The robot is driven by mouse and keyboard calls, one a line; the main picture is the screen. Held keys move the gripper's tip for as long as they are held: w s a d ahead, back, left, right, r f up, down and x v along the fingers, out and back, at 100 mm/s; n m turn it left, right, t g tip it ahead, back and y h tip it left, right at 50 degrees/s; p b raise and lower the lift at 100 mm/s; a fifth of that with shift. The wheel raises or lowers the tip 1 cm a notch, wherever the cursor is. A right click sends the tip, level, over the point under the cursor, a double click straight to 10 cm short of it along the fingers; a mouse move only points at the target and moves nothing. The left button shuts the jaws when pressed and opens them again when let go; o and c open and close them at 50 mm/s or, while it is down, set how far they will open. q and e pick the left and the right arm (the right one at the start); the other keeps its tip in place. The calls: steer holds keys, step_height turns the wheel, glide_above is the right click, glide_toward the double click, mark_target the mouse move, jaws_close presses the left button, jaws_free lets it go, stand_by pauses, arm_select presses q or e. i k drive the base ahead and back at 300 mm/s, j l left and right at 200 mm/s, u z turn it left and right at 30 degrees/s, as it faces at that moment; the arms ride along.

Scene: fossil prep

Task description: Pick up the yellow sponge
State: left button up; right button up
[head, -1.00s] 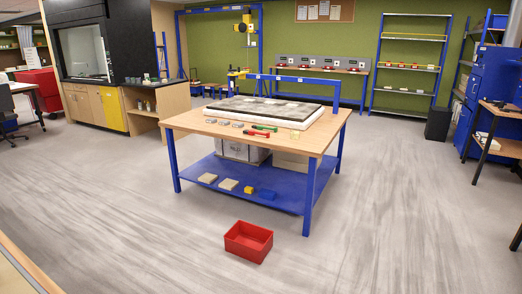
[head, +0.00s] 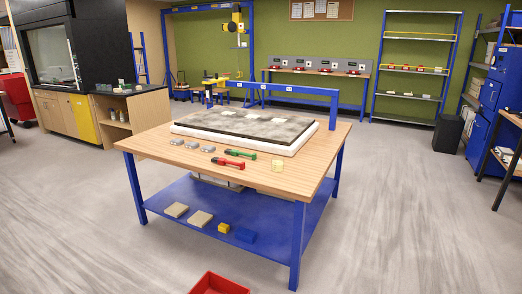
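A small bright yellow block (head: 224,228) sits on the blue lower shelf (head: 165,200) of the wooden-topped table, beside a blue block (head: 244,235). A pale yellow piece (head: 277,165) lies on the table top (head: 300,185) near its right front. Both are small in the head view, and I cannot tell for sure which one is the sponge. Neither of my grippers is in view.
A dark slab (head: 255,125) on a white base covers the table's back. Red (head: 228,162) and green (head: 240,153) tools lie before it. Beige slabs (head: 201,219) lie on the shelf. A red bin (head: 220,284) stands on the floor in front.

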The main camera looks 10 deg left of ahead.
mark_target(223, 227)
steer(key=i+j, duration=0.25)
steer(key=j, duration=0.15)
steer(key=i+j, duration=0.3)
steer(key=i+j+z, duration=0.1)
steer(key=i+j, duration=0.15)
steer(key=j, duration=0.2)
steer(key=i+j, duration=0.25)
steer(key=j, duration=1.35)
steer(key=i+j+z, duration=0.1)
steer(key=j, duration=1.05)
steer(key=k+j, duration=0.15)
steer(key=j, duration=0.15)
steer(key=k+j, duration=0.15)
steer(key=j, duration=0.15)
